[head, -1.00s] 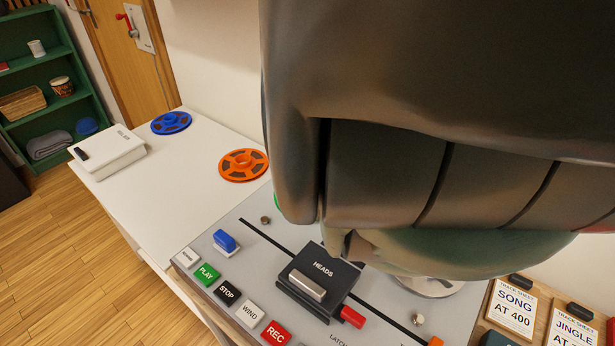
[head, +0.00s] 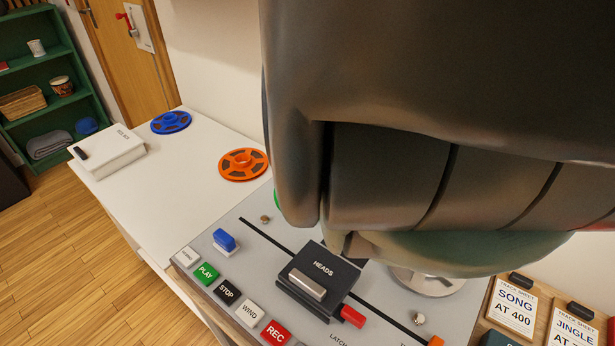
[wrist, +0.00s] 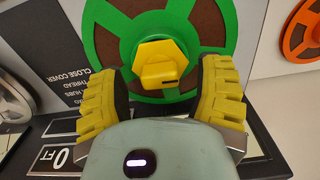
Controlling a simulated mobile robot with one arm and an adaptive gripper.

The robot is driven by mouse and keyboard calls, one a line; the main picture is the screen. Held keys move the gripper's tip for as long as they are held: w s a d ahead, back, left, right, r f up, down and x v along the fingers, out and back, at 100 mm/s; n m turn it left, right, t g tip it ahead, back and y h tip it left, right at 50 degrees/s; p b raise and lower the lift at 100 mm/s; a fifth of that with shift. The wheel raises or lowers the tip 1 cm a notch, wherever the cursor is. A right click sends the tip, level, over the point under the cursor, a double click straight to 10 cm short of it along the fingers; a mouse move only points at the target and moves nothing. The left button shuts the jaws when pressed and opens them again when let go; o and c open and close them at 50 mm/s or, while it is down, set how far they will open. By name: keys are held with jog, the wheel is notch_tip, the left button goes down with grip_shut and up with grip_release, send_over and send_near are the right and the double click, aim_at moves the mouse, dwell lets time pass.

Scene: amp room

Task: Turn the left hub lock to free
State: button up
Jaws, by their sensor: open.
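The left hub lock is a yellow hexagonal knob (wrist: 158,65) with a dark slot mark, at the middle of a green reel (wrist: 104,42) in the wrist view. My gripper (wrist: 167,68) is open, with one yellow ribbed finger on each side of the knob. A gap shows between each finger and the knob, and how deep the fingers reach is hard to tell. In the head view my arm hides the knob and most of the green reel; only a green sliver shows at the arm's left edge.
The tape deck (head: 205,243) carries a black HEADS block (head: 320,265), a blue switch (head: 224,238), a red latch (head: 352,316) and a row of buttons. Orange (head: 243,164) and blue (head: 171,122) reels lie on the white table. Track sheets (head: 514,306) stand at right.

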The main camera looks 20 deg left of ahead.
grip_shut()
dwell(0.6)
